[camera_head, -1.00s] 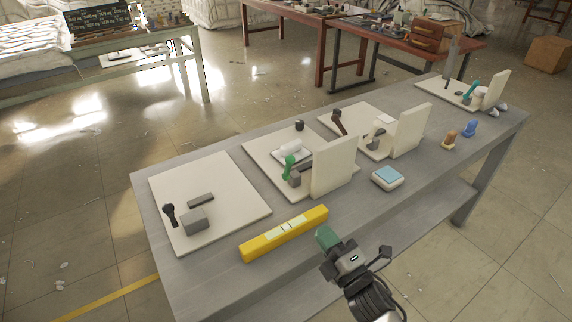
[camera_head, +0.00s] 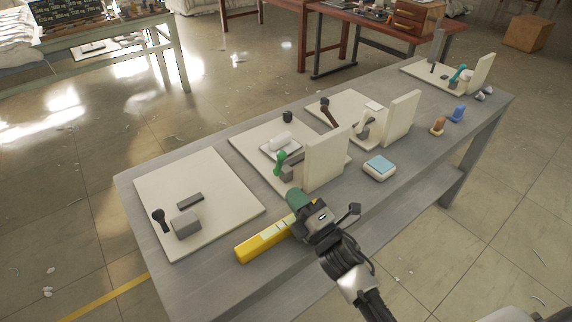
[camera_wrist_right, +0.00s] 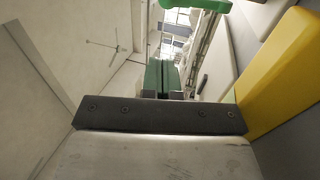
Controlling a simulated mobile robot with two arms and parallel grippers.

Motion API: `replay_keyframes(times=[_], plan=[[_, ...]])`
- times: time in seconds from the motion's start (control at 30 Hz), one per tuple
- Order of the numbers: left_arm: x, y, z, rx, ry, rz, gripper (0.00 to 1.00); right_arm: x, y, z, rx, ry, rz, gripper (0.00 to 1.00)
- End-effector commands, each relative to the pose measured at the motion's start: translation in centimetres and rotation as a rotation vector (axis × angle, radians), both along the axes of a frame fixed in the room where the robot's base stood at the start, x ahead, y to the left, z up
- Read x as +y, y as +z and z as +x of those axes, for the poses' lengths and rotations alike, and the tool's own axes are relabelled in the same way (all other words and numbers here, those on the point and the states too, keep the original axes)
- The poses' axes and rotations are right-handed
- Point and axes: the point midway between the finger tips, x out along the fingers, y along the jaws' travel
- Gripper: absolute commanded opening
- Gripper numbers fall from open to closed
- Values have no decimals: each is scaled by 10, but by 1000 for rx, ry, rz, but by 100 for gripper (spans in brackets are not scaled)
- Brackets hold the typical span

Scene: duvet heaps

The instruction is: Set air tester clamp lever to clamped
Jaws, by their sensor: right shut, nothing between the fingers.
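Several pale boards with levers stand on the grey bench; I cannot tell for sure which one is the air tester. One board (camera_head: 243,143) has a green lever (camera_head: 280,163), upright beside an upright cream panel (camera_head: 325,158), with a white cylinder (camera_head: 280,142) behind. Another has a dark brown lever (camera_head: 328,112) and a white-handled lever (camera_head: 363,122). The left board (camera_head: 220,195) has a black lever (camera_head: 160,219). My right gripper (camera_head: 295,198), green-tipped, is shut and empty, in front of the green lever and apart from it. The green lever shows at the top of the right wrist view (camera_wrist_right: 205,4).
A yellow level (camera_head: 262,246) lies along the front edge, partly hidden by my right gripper; it is close at right in the wrist view (camera_wrist_right: 285,60). A white-blue box (camera_head: 379,168) and small orange and blue items (camera_head: 457,114) lie to the right. A teal-levered board (camera_head: 440,78) stands at the far end.

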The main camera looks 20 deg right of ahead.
Motion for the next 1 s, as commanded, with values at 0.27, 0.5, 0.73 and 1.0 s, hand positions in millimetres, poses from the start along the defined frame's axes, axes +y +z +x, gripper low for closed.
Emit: replay_keyframes(times=[0.27, 0.5, 0.73, 1.0], plan=[[-2, 15, 13, -22, 0, -4, 43, 11, 19, 53, -1, -2, -2, 0], [-2, 19, 10, -18, 0, -4, 43, -1, 22, 75, 0, 0, -1, 0], [-2, 18, 6, -11, 0, -3, 43, -2, 22, 78, 1, -1, 0, 0], [-2, 21, 5, -10, 0, -3, 43, -4, 23, 78, 4, 0, -3, 0]])
